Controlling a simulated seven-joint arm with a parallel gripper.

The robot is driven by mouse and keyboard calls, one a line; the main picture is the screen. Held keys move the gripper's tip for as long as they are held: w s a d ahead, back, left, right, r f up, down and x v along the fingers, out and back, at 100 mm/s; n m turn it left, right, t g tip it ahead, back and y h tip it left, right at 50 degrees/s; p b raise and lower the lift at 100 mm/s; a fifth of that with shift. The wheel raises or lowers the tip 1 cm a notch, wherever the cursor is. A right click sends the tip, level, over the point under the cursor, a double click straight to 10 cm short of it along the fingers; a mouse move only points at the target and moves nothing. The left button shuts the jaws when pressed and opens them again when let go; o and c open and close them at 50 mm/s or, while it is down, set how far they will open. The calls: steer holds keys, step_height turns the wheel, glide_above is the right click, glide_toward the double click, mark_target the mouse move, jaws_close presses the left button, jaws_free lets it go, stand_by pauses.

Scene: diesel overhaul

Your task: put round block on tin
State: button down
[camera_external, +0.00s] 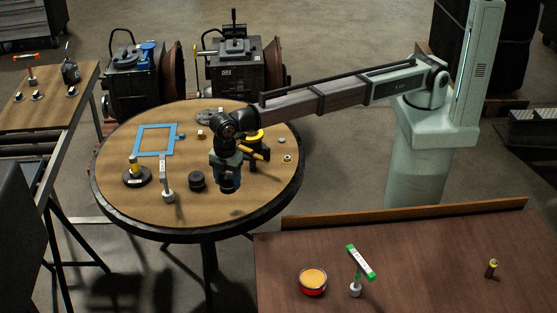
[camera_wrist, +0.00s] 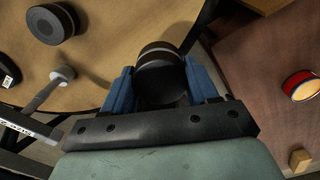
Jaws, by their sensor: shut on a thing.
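My gripper (camera_external: 228,184) hangs over the front right part of the round wooden table. In the wrist view its blue fingers are shut on a dark round block (camera_wrist: 160,62) with a lighter band, one finger on each side. In the external view the block is mostly hidden by the gripper. The tin (camera_external: 313,281) is red with a yellow-orange top and stands on the brown table at the front. It also shows at the right of the wrist view (camera_wrist: 302,85), well apart from the held block.
Another dark round block (camera_external: 197,181) sits on the round table (camera_external: 185,218), beside a white sign stand (camera_external: 167,195). A green-ended sign stand (camera_external: 361,262) is close right of the tin. The brown table (camera_external: 430,260) has a raised back edge and much clear room.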

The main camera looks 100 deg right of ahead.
steer(key=s+a+n, duration=0.2)
steer(key=s+a, duration=0.8)
steer(key=a, duration=0.6)
steer(key=r+m, duration=0.1)
steer(key=r, duration=0.1)
glide_above(314, 283)
steer(key=shift+f, duration=5)
steer(key=shift+f, duration=0.15)
steer(key=shift+c, duration=1.5)
jaws_free()
